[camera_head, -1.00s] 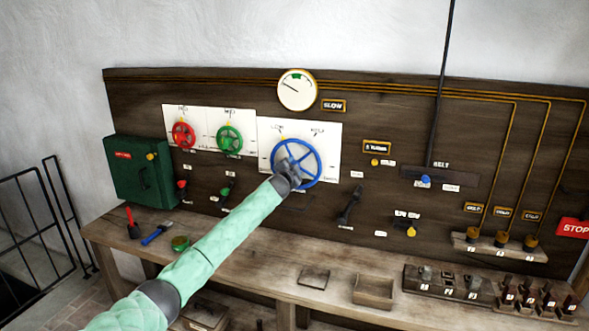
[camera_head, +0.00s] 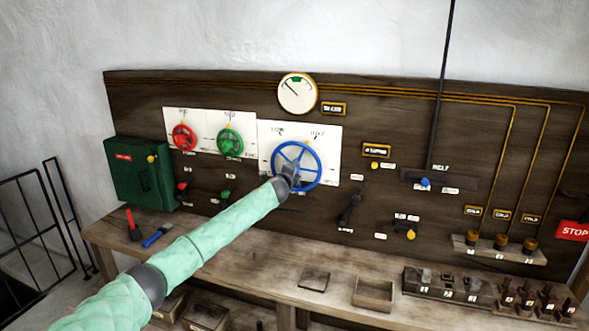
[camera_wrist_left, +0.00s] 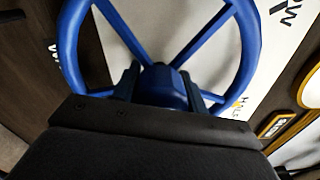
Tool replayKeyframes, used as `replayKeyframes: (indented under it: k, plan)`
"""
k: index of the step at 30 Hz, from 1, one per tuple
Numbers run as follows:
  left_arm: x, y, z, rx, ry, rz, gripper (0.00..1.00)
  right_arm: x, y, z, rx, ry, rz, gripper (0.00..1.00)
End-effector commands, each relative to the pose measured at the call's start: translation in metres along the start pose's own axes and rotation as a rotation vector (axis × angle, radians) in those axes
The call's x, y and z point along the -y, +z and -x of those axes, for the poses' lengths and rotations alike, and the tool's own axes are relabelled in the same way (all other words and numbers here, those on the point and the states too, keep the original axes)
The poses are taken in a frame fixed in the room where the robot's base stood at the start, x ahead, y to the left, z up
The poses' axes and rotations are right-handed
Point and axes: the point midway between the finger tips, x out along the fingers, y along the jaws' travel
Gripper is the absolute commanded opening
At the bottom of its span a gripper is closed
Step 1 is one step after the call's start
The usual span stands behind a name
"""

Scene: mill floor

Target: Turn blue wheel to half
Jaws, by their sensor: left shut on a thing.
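The blue wheel (camera_head: 312,152) is mounted on a white plate (camera_head: 333,135) in the middle of the dark wooden panel. It also shows large in the left wrist view (camera_wrist_left: 243,50), with its spokes and hub. My left gripper (camera_head: 289,170) reaches in from the lower left and is shut on the wheel near its hub, over the lower part. In the left wrist view its fingers (camera_wrist_left: 163,85) stand on both sides of the hub area. A "HALF" mark shows beside the rim in that view. My right gripper is in neither view.
A red wheel (camera_head: 183,137) and a green wheel (camera_head: 230,140) sit left of the blue one. A round gauge (camera_head: 297,92) is above it. A black lever (camera_head: 350,208) is at its lower right. The wooden bench (camera_head: 250,262) runs below.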

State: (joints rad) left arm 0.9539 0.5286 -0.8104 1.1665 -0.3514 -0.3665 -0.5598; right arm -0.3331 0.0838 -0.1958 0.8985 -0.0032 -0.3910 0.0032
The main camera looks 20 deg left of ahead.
Motion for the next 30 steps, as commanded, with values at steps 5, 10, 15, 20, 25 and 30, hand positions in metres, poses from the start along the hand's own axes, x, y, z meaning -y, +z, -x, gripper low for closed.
replayKeyframes:
  k: [5, 10, 15, 20, 25, 30]
  plan:
    - [-0.003, -0.001, 0.001, -0.003, 0.003, -0.077, 0.20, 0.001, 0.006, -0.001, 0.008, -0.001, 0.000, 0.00]
    - [-0.003, -0.002, 0.001, -0.004, 0.003, -0.115, 0.20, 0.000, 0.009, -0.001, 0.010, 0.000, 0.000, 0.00]
    - [-0.004, -0.002, 0.001, -0.004, 0.003, -0.128, 0.20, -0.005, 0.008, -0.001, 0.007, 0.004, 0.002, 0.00]
    - [-0.004, -0.002, 0.001, -0.005, 0.003, -0.129, 0.20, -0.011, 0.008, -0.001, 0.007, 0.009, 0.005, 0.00]
    - [-0.004, -0.003, 0.001, -0.005, 0.003, -0.128, 0.45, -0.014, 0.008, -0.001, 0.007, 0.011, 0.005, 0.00]
    - [-0.003, -0.002, 0.001, -0.004, 0.002, -0.128, 0.65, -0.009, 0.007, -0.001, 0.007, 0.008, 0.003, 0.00]
